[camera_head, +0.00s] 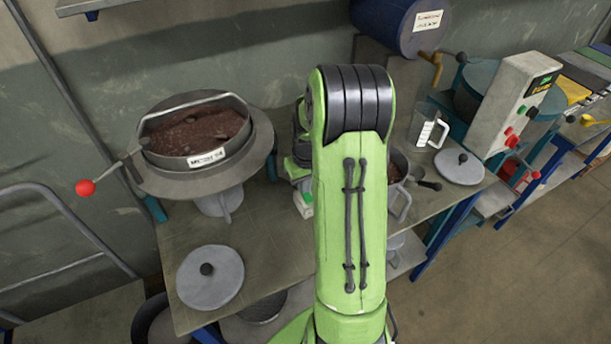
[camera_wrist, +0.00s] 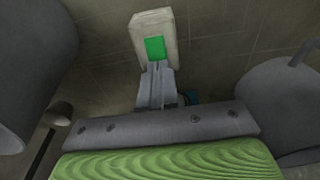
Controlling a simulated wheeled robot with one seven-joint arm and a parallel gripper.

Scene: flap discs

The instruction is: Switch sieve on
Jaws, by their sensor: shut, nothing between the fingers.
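The sieve (camera_head: 200,160) is a round grey pan holding dark brown material, with a white label on its front, at the left of the table in the head view. A small pale switch box (camera_wrist: 153,22) with a bright green button (camera_wrist: 155,48) stands straight ahead in the wrist view. My gripper (camera_wrist: 157,68) is shut and empty, its fingertips at the lower edge of the green button. I cannot tell whether they touch it. In the head view my green arm hides most of this area; part of the pale box (camera_head: 306,208) shows beside it.
A lever with a red knob (camera_head: 85,187) sticks out left of the sieve. A round grey lid (camera_head: 210,277) lies at the table's front left. A clear jug (camera_head: 428,128), another lid (camera_head: 459,166) and a control panel (camera_head: 517,105) stand at right. Large grey rounded bodies flank my gripper in the wrist view.

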